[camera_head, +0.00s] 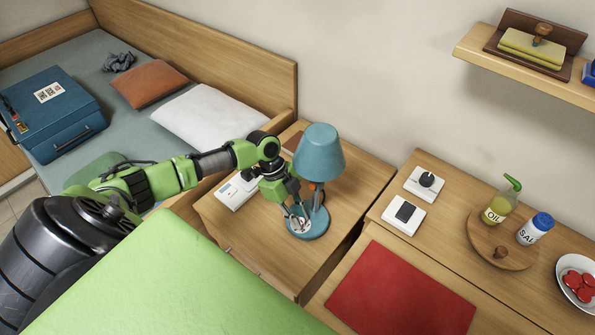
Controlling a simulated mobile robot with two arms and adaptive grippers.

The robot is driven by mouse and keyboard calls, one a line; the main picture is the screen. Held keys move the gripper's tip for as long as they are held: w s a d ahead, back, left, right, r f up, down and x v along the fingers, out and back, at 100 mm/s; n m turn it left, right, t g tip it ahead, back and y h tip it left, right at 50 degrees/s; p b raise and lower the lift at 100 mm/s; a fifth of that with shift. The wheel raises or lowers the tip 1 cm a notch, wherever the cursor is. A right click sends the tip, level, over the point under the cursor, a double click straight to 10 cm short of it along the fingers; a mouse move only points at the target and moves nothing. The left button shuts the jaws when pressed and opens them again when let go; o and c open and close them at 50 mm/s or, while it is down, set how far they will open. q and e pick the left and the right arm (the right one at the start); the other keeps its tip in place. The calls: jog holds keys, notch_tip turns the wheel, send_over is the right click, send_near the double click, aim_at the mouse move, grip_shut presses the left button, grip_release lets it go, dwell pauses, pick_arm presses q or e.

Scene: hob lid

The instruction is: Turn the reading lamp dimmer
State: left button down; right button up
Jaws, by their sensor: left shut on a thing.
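The reading lamp (319,153) has a blue shade and a round blue base (316,229), and stands upright on the wooden bedside table (345,245). My left gripper (299,223) points down over the left part of the lamp base, beside the stem and below the shade. Its fingers are closed on a small part at the base, which looks like the dimmer. The fingers mostly hide this part, so its shape and how far it is turned cannot be told. My right gripper is not in view.
A white box (236,192) lies left of the lamp. On the right cabinet are a white plate with a black knob (427,180), a black rocker switch (404,212), a red mat (400,290) and a round board (483,250) with bottles. The bed is behind my left arm.

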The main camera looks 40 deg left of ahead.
pick_arm(q)
jog(key=shift+f+m+g+b, duration=0.1)
jog(key=shift+m+g+b, duration=0.4)
jog(key=shift+m, duration=0.3)
jog(key=c, duration=1.9)
grip_release()
jog(key=shift+w, duration=0.1)
